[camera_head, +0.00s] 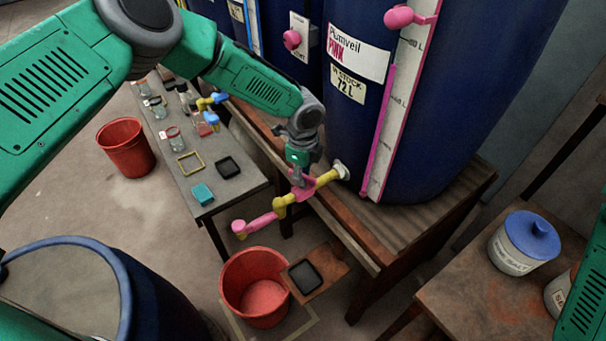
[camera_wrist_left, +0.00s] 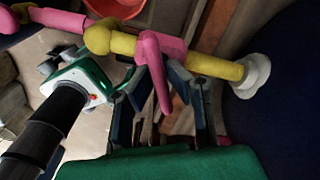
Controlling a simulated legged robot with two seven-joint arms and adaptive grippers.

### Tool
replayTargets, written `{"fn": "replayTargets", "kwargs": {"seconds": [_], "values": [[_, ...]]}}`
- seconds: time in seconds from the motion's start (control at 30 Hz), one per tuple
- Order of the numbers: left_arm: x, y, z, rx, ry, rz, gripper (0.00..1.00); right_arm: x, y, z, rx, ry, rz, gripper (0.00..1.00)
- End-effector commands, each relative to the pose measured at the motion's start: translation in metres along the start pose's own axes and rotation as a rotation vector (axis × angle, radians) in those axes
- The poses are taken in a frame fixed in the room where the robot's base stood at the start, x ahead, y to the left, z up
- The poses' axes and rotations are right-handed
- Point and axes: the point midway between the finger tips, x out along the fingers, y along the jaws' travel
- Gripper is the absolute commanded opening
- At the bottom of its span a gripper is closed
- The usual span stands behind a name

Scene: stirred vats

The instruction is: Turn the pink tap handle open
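The tap has a yellow pipe (camera_head: 328,178) coming from the blue vat marked PINK (camera_head: 455,100). Its pink handle (camera_head: 303,191) sits on this pipe, and a pink spout (camera_head: 260,223) reaches out to the left. My left gripper (camera_head: 300,172) is right at the handle from above. In the left wrist view, the pink handle (camera_wrist_left: 158,72) points in between the fingers of my left gripper (camera_wrist_left: 160,88). The fingers stand apart on both sides of it, with gaps showing, so I see no firm grip. My right gripper is not in view.
A red bucket (camera_head: 252,310) stands on the floor below the spout, beside a small black tray (camera_head: 305,277). The wooden bench (camera_head: 375,258) bears the vats. A low table (camera_head: 228,190) with small items is at left. A lidded white jar (camera_head: 515,252) is at right.

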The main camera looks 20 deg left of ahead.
Motion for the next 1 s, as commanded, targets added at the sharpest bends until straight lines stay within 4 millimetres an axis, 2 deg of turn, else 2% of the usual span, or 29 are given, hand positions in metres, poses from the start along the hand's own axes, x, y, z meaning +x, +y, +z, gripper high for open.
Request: {"fn": "replayTargets", "kwargs": {"seconds": [0.47,0.67,1.0], "values": [[-0.001,-0.002,0.0,-0.058,0.001,-0.007,0.0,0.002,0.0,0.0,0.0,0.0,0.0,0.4],[-0.001,-0.003,0.0,-0.183,0.0,-0.009,0.0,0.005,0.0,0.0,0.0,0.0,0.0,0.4],[-0.002,-0.004,0.0,-0.497,0.002,-0.011,0.0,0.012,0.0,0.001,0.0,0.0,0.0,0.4]]}}
